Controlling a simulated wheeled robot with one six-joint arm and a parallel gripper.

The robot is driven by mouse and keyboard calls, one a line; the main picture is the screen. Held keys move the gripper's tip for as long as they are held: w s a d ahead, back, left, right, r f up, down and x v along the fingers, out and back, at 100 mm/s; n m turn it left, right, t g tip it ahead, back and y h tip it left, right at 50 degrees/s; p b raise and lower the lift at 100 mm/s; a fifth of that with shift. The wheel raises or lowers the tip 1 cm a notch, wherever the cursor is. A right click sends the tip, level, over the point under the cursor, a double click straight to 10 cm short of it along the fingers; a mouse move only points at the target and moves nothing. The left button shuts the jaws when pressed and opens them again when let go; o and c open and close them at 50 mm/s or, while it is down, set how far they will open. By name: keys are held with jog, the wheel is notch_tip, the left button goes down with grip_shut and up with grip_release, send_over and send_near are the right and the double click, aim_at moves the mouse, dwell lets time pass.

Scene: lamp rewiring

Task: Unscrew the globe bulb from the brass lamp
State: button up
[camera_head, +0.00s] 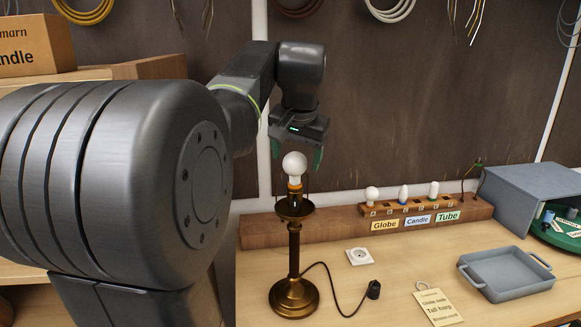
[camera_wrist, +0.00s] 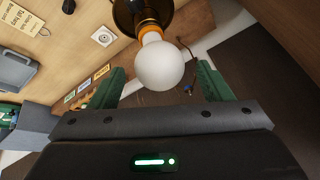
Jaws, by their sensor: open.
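The brass lamp (camera_head: 294,255) stands upright on the bench, with a white globe bulb (camera_head: 294,164) in its top above an orange collar (camera_head: 294,187). In the wrist view the globe bulb (camera_wrist: 160,65) shows large, with the orange collar behind it. My gripper (camera_head: 296,157) is above the lamp, pointing down, with its green fingers apart. In the wrist view the gripper (camera_wrist: 163,85) is open, with one finger on each side of the bulb and a visible gap to both. It holds nothing.
Behind the lamp, a wooden rack (camera_head: 345,219) holds several bulbs above Globe, Candle and Tube labels. A wall socket plate (camera_head: 359,256), a black plug on a cord (camera_head: 373,290), a tag (camera_head: 438,307) and a grey-blue tray (camera_head: 506,275) lie to the right. A grey box (camera_head: 520,200) stands farther right.

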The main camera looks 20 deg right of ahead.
aim_at(292, 168)
jog(key=shift+x, duration=2.4)
jog(key=c, duration=1)
jog(key=shift+r+n+y+p, duration=0.15)
jog(key=shift+n+y+p, duration=0.15)
jog(key=shift+n+p, duration=0.35)
jog(key=n+p, duration=0.1)
jog(key=n+y+p, duration=0.1)
jog(key=n, duration=0.1)
jog(key=n+y+p, duration=0.1)
jog(key=n, duration=0.1)
jog(key=shift+a+n, duration=0.25)
jog(key=shift+a, duration=0.05)
jog(key=shift+a+n+y, duration=0.1)
jog(key=shift+n+y, duration=0.3)
jog(key=shift+n, duration=0.3)
